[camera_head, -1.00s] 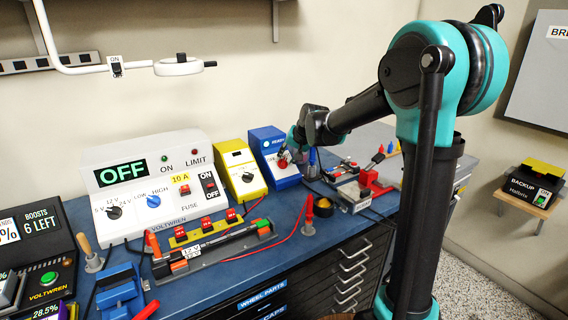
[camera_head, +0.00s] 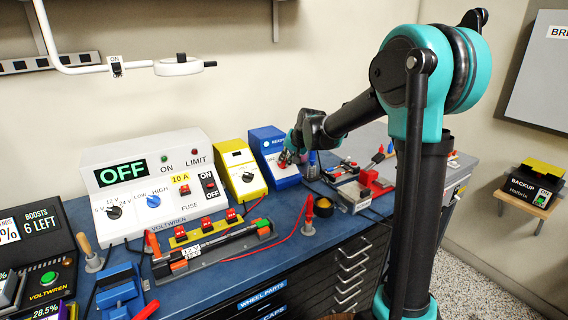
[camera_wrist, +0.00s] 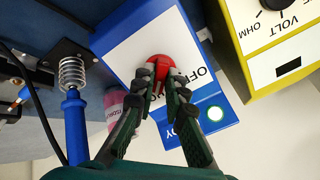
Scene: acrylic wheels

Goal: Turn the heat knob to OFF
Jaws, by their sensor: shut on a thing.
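The heat knob (camera_wrist: 159,67) is red and round, on the white front panel of a blue box (camera_head: 266,141) at the back of the bench. In the wrist view the box (camera_wrist: 125,18) shows letters "OF" beside the knob and a lit round green-rimmed lamp. My gripper (camera_wrist: 166,84) is shut on the knob, one finger on each side. The fingers hide part of the knob and of the lettering, so I cannot read the knob's setting. In the head view my gripper (camera_head: 286,158) is at the box's front and covers the knob.
A yellow meter (camera_head: 243,168) stands close left of the blue box; it also shows in the wrist view (camera_wrist: 262,55). A soldering iron with a blue handle (camera_wrist: 75,125) stands in a spring holder on the other side. A grey power supply (camera_head: 150,183) reading OFF stands further left.

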